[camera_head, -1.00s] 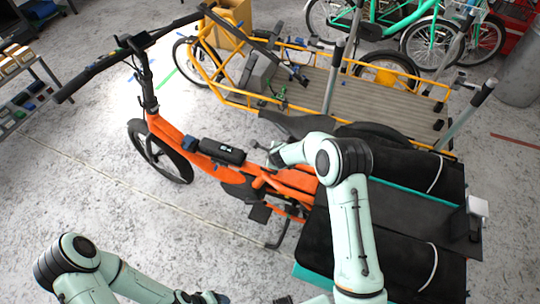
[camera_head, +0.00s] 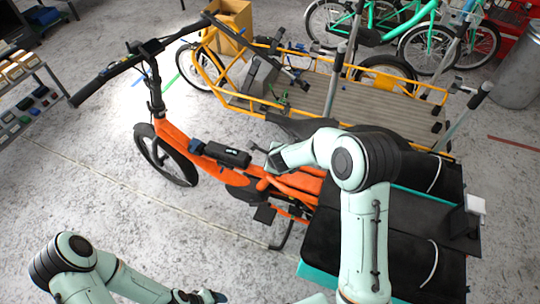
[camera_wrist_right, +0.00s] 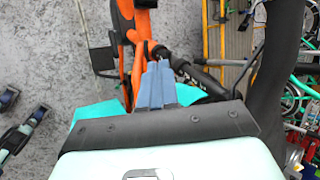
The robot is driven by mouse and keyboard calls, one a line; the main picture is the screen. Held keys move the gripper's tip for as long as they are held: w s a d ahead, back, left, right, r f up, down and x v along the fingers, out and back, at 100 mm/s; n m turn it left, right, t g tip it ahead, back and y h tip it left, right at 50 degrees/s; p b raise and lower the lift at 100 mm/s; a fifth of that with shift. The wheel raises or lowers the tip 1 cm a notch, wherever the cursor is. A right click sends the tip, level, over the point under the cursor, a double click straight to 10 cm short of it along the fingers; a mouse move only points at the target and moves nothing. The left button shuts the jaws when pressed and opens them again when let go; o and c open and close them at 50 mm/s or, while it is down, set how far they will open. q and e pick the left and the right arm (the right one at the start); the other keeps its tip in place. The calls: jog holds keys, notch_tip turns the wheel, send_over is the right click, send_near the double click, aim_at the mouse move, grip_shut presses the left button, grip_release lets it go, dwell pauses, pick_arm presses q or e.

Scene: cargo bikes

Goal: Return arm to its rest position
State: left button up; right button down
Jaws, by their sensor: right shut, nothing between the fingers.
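My right arm (camera_head: 365,220) rises from the bottom of the head view and bends at the elbow above the rear of the orange cargo bike (camera_head: 175,135). Its forearm points left, with the right gripper (camera_head: 271,156) over the bike's frame behind the black battery. In the right wrist view, the right gripper's blue-grey fingers (camera_wrist_right: 155,83) are together and empty, with the orange frame behind them. My left arm (camera_head: 75,265) is low at the left, and its left gripper (camera_head: 205,296) is at the bottom edge, partly cut off. Its finger opening cannot be made out.
Black bags (camera_head: 400,245) and a teal-edged rack lie beneath and beside my right arm. A yellow cargo bike (camera_head: 330,95) stands behind, with green bikes (camera_head: 430,40) farther back. A shelf (camera_head: 25,95) is at the left. Grey floor (camera_head: 90,165) is clear at lower left.

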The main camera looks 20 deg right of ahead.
jog(key=s+a+f+n+g+y, duration=0.15)
jog(key=s+f+n+g, duration=0.35)
jog(key=s+f+n, duration=0.95)
jog(key=s+a+f+n+g+y, duration=0.1)
jog(key=s+a+f+n, duration=0.2)
jog(key=s, duration=0.7)
jog(key=s+a+f+n+g+y, duration=0.1)
jog(key=s+a+f+n, duration=0.2)
jog(key=s, duration=0.7)
jog(key=shift+s+a+f+g+y, duration=0.15)
jog(key=shift+s+a+g+y, duration=0.15)
jog(key=shift+s+g+y, duration=0.1)
jog(key=shift+w, duration=0.1)
